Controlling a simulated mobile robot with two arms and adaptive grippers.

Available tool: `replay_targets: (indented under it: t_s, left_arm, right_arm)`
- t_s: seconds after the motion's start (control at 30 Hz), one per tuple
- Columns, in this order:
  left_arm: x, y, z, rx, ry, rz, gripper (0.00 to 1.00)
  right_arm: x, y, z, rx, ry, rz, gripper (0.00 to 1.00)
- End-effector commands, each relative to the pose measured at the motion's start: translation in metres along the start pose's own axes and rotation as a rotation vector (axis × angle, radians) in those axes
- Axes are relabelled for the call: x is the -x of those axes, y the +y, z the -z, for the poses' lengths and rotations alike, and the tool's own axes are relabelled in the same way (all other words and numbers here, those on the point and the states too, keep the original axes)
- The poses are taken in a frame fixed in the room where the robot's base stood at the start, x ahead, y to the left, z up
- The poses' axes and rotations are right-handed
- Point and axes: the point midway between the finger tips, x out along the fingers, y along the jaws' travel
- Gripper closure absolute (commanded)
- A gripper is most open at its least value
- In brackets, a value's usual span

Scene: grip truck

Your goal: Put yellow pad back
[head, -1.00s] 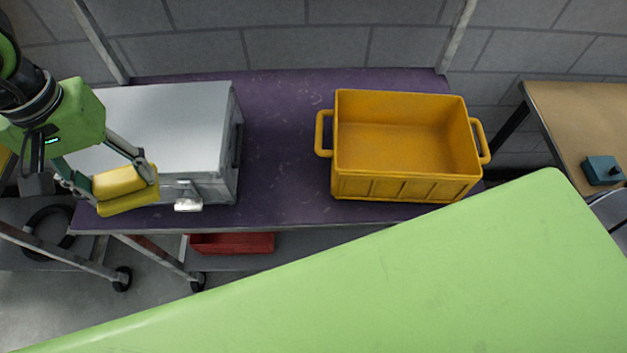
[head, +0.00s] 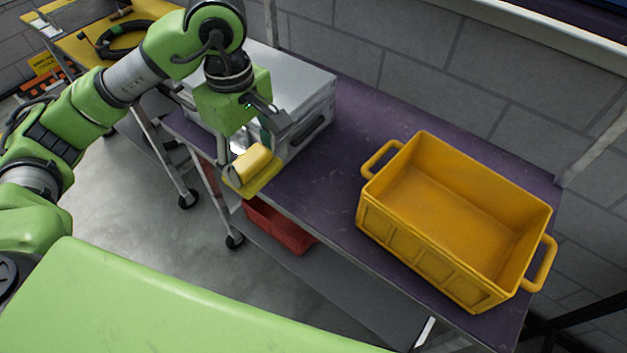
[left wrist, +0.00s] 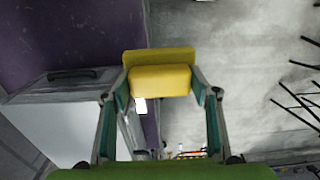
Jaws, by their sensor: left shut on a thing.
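The yellow pad (head: 254,171) is held between the fingers of my left gripper (head: 251,163), at the front edge of the purple table (head: 330,176), close to the metal case. In the left wrist view the pad (left wrist: 160,80) sits between both fingertips of the left gripper (left wrist: 160,84), with a wider yellow plate along its far side. The left gripper is shut on it. An empty yellow crate (head: 455,215) with two side handles stands on the right part of the table. My right gripper is not in view.
A silver metal case (head: 307,85) stands on the table behind the left gripper. A red bin (head: 280,226) sits on the shelf below. A yellow-topped cart (head: 85,42) with a coiled black cable (head: 122,40) stands back left. The tabletop between case and crate is clear.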

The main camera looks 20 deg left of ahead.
Motion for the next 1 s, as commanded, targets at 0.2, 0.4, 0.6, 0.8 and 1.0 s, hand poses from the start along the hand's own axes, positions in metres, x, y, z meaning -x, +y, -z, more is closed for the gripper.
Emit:
replay_targets:
  t_s: [0.2,0.4,0.6,0.8,1.0]
  left_arm:
    - [-0.017,0.047,-0.021,-0.002,-0.005,0.005,0.62]
    - [-0.049,0.087,-0.036,-0.002,-0.003,0.008,0.62]
    - [-0.079,0.111,-0.044,-0.002,-0.001,0.003,0.62]
    - [-0.094,0.120,-0.048,-0.003,-0.001,0.004,0.62]
    - [-0.119,0.121,-0.048,-0.003,-0.001,0.004,0.62]
  right_arm:
    - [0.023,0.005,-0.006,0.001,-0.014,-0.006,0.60]
    - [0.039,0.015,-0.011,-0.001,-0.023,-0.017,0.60]
    - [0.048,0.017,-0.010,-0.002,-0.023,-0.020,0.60]
    - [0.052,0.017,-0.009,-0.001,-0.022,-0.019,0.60]
    - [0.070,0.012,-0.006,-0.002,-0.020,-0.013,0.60]
